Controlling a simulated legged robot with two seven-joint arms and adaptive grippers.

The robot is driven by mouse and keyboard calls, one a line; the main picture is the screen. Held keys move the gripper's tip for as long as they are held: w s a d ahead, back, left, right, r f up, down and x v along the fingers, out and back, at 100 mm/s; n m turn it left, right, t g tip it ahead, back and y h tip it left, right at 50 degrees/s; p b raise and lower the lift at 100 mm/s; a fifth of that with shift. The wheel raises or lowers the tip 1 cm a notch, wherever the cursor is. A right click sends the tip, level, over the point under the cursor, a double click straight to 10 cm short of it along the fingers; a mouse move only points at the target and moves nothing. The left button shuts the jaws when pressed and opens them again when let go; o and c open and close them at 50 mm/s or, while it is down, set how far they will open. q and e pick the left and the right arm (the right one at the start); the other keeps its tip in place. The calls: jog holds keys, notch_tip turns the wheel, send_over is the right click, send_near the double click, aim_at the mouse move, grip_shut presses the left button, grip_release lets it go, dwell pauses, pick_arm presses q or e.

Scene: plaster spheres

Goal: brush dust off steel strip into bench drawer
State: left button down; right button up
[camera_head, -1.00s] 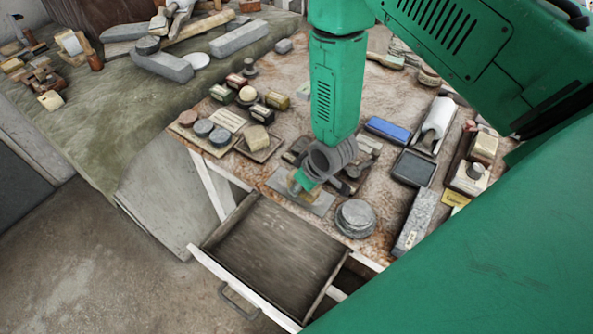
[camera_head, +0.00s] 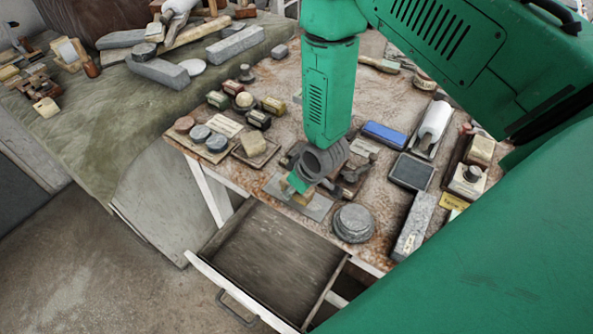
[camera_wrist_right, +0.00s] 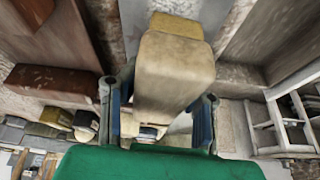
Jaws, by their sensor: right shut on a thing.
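The steel strip (camera_head: 319,209) is a flat grey plate near the table's front edge, just behind the open wooden bench drawer (camera_head: 275,255). My right gripper (camera_head: 299,187) comes down over the strip from above. It is shut on a tan block-like brush, which shows low over the strip in the head view (camera_head: 303,198); I cannot tell if it touches. In the right wrist view the brush (camera_wrist_right: 174,75) sits between the two fingers of my right gripper (camera_wrist_right: 160,112), with a yellowish far end. Dust is too small to make out. My left gripper is not in view.
Round grey discs (camera_head: 353,222) are stacked right of the strip. A square tile with a tan block (camera_head: 254,141) lies to its left. A blue block (camera_head: 385,134), a dark framed plate (camera_head: 411,171) and a long grey stone (camera_head: 414,226) stand to the right. The drawer looks empty.

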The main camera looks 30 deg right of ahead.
jog(key=shift+w+a+b, duration=0.15)
jog(key=shift+w, duration=0.4)
jog(key=shift+w+a+b, duration=0.15)
jog(key=shift+w, duration=0.35)
jog(key=shift+s+d+p, duration=0.15)
jog(key=shift+s+p, duration=0.05)
jog(key=shift+s, duration=0.35)
jog(key=shift+s+d+p, duration=0.15)
jog(key=shift+s+p, duration=0.05)
jog(key=shift+s, duration=0.3)
jog(key=shift+s+d, duration=0.2)
jog(key=shift+s, duration=0.4)
jog(key=shift+s+d, duration=0.15)
jog(key=shift+s, duration=0.4)
jog(key=shift+f, duration=0.1)
jog(key=shift+w, duration=0.15)
jog(key=shift+w+a+b, duration=0.1)
jog(key=shift+w+a, duration=0.1)
jog(key=shift+w, duration=0.5)
jog(key=shift+w+a+b, duration=0.15)
jog(key=shift+w+a, duration=0.1)
jog(key=shift+w, duration=0.4)
jog(key=shift+w+a+b, duration=0.1)
jog(key=shift+w+a, duration=0.1)
jog(key=shift+w, duration=0.5)
